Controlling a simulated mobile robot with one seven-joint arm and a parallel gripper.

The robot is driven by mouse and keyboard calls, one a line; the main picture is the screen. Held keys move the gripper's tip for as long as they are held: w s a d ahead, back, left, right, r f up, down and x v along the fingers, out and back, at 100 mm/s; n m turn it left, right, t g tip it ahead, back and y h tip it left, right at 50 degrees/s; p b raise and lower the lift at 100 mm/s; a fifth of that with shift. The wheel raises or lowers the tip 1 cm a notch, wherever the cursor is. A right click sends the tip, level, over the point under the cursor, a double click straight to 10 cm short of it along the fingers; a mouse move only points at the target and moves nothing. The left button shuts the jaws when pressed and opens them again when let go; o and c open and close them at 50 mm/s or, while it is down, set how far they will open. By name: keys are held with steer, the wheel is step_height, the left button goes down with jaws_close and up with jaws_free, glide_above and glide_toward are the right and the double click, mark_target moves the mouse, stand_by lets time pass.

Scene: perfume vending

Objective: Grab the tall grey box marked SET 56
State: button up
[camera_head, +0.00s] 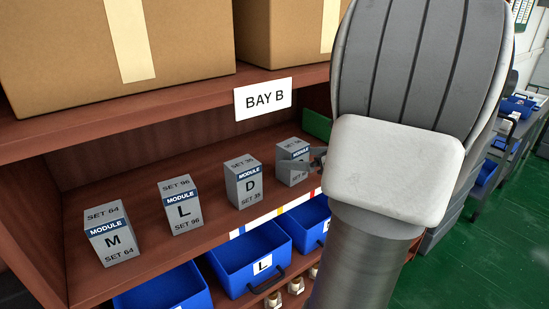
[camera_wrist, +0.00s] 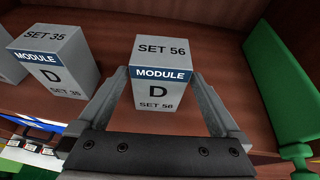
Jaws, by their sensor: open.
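The grey box marked SET 56 (camera_wrist: 162,48) stands upright on the shelf, with a blue MODULE band and a letter D on its front. In the head view the same box (camera_head: 291,172) is the rightmost of the row, partly hidden by my gripper (camera_head: 316,160). In the wrist view my gripper (camera_wrist: 160,90) is open, with one finger at each side of the box's lower front. I cannot tell if either finger touches it.
A similar box marked SET 35 (camera_wrist: 52,62) stands to the left. SET 96 (camera_head: 181,205) and SET 64 (camera_head: 112,233) stand farther left. A green block (camera_wrist: 278,85) is to the right. Blue bins (camera_head: 250,258) sit below; cartons (camera_head: 115,55) fill the shelf above.

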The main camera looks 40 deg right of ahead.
steer(key=x, duration=0.6)
steer(key=shift+w+f, duration=0.2)
steer(key=shift+f, duration=0.1)
steer(key=c, duration=1.4)
